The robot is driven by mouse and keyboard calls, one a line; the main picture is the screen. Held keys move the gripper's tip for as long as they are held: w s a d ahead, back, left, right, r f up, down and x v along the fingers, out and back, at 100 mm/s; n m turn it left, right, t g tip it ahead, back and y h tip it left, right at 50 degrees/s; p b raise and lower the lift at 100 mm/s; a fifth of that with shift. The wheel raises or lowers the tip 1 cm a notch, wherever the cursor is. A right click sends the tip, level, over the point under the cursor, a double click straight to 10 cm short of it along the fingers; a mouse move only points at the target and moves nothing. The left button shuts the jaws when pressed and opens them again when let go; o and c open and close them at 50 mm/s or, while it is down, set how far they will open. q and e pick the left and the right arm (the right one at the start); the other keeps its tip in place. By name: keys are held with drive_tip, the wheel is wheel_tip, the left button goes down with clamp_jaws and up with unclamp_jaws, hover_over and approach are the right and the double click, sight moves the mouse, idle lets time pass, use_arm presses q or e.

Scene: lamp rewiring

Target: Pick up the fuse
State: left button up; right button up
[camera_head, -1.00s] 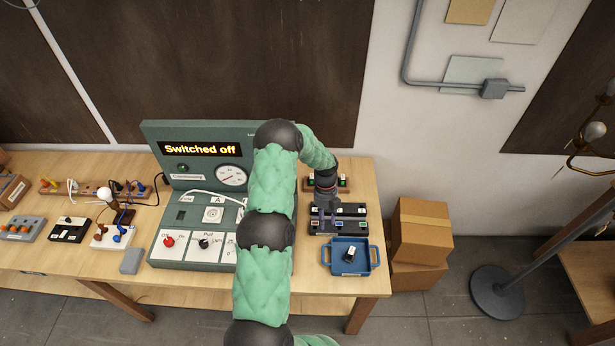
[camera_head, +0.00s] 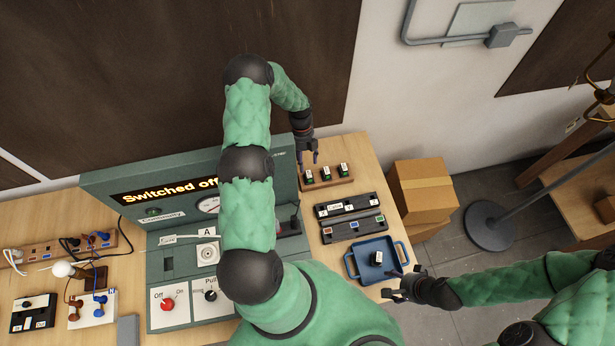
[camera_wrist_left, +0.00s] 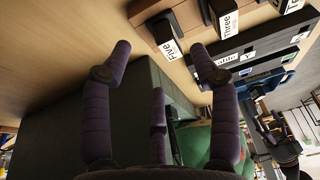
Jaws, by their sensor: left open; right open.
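A wooden rack (camera_head: 337,179) at the back right of the bench holds three small fuses with white labels, among them a left one (camera_head: 309,176), a middle one (camera_head: 325,173) and a right one (camera_head: 343,169). In the left wrist view, labels read Five (camera_wrist_left: 168,47) and Three (camera_wrist_left: 229,22). Another fuse-like piece (camera_head: 376,257) stands in the blue tray (camera_head: 355,268). My left gripper (camera_head: 308,158) is open and empty, just behind and above the rack's left end; its spread fingers also show in the left wrist view (camera_wrist_left: 160,52). My right gripper (camera_head: 402,284) is open beside the tray's front right corner.
A black labelled holder (camera_head: 350,229) lies between rack and tray. The green test panel (camera_head: 180,262), its display reading Switched off, stands left of them. Cardboard boxes (camera_head: 420,190) and a lamp stand base (camera_head: 488,226) are on the floor to the right.

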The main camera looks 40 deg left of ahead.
sight(307, 174)
use_arm(q)
drive_tip(key=f, duration=0.1)
drive_tip(key=s+d+f, duration=0.1)
drive_tip(key=f, duration=0.1)
drive_tip(key=d+f, duration=0.1)
drive_tip(key=shift+s+f, duration=0.15)
drive_tip(key=shift+s, duration=0.1)
drive_tip(key=shift+f, duration=0.45)
drive_tip(key=shift+d, duration=0.1)
drive_tip(key=shift+r, duration=0.1)
clamp_jaws()
